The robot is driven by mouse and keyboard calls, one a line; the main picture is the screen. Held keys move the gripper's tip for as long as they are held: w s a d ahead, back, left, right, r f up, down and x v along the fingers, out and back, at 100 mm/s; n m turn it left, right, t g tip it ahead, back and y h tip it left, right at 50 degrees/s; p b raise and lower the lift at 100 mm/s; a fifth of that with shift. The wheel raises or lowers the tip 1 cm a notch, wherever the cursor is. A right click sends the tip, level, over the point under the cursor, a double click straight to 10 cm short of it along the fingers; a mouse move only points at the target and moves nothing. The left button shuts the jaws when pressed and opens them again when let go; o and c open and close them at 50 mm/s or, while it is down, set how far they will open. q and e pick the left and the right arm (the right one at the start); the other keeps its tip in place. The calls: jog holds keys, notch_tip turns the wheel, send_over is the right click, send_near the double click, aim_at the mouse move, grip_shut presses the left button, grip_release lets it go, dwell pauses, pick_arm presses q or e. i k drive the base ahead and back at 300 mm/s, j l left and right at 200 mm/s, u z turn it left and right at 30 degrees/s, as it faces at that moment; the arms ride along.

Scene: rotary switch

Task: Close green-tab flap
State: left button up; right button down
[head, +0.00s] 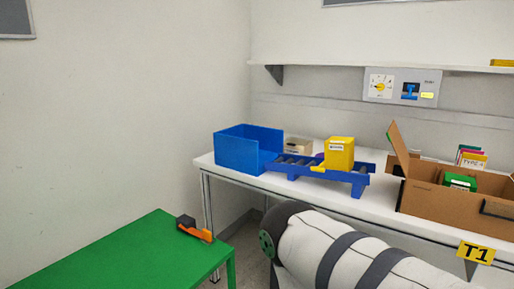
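An open brown cardboard box (440,202) stands on the white table at the right, cut off by the picture's right edge. A green item with a white label (459,182) shows inside the box. Neither gripper is in view. A white arm link of mine with dark bands fills the lower middle and right, in front of the table.
A blue bin (240,150), a blue roller stand (318,172) bearing a yellow box (339,153), and upright colored folders (471,156) share the white table (226,174). A wall panel (401,87) has a dial. A green table (120,255) holds an orange-and-black tool (195,231).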

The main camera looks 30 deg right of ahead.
aim_at(393, 134)
jog(key=z, duration=2)
